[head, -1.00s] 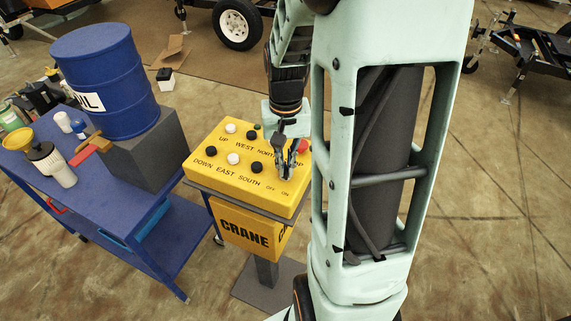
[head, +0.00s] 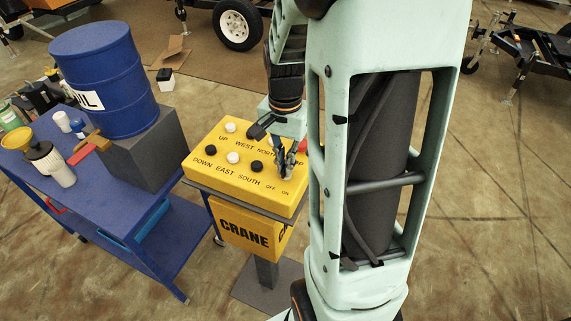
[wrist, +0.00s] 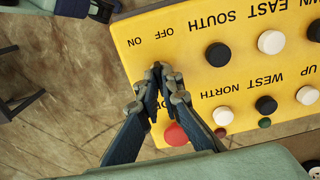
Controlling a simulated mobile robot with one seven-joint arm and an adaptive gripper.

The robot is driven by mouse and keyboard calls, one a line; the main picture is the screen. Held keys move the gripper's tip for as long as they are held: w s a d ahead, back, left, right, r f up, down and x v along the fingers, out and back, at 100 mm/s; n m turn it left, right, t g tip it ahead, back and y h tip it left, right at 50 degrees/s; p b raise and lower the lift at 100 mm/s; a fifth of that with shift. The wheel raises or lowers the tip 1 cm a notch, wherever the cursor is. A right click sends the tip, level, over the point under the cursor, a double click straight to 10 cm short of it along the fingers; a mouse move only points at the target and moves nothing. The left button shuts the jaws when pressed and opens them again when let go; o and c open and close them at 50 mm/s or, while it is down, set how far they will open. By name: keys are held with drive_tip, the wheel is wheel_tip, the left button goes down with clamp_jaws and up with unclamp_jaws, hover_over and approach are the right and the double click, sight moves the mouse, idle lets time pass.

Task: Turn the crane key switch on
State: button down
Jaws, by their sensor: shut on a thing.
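The yellow crane control box (head: 232,192) stands on a post in the middle of the head view. Its top also fills the upper right of the wrist view (wrist: 185,75). My gripper (head: 287,174) is at the box's right end, by the OFF and ON labels. In the wrist view my gripper (wrist: 161,76) has its fingertips close together just below those labels. The key switch is hidden between the fingers, so its angle cannot be read. The fingers are shut on it.
A red button (wrist: 176,134) sits close beside one finger. Black and white buttons (wrist: 271,42) cover the rest of the panel. A blue cart (head: 110,205) with a blue oil drum (head: 95,75) stands left of the box. Floor is open to the right.

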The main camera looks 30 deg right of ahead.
drive_tip(key=m, duration=0.5)
drive_tip(key=shift+w+m, duration=0.15)
drive_tip(key=shift+m, duration=0.25)
idle(0.4)
drive_tip(key=c, duration=2.1)
unclamp_jaws()
wheel_tip(320, 180, up, 12)
drive_tip(key=shift+r, duration=0.1)
